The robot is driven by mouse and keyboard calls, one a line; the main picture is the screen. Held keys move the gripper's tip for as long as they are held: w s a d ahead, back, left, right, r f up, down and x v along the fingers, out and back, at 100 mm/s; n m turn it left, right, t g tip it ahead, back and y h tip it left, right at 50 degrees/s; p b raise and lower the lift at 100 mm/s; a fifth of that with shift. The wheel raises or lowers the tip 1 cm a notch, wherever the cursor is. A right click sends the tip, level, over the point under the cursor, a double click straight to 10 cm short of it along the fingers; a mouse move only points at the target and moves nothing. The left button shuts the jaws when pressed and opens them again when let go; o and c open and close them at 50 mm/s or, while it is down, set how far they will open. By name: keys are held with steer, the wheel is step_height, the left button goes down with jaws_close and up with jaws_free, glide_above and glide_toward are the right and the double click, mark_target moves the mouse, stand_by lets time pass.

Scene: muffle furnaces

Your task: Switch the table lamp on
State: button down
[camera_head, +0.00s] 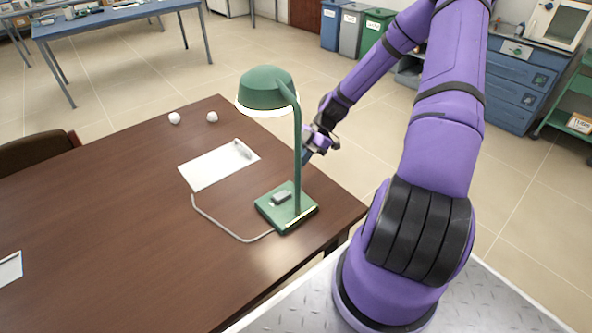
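The green table lamp (298,150) stands upright on the dark brown table (130,220), near its right edge. Its domed shade (266,84) has a bright white lower rim; I cannot tell from this whether the lamp is lit. A small grey switch (281,198) sits on top of the square green base (287,215). My gripper (308,150) is just right of the lamp's stem in the picture, above base height and apart from the switch. Its fingertips are small and partly hidden near the stem, so its opening is unclear.
A white paper (212,168) with a small clear item lies left of the lamp, and two crumpled white balls (174,118) lie behind it. The lamp's cord (222,228) runs across the table. Bins (352,30) and blue drawers (515,85) stand behind.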

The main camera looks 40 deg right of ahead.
steer(key=v, duration=0.4)
steer(key=shift+d, duration=0.5)
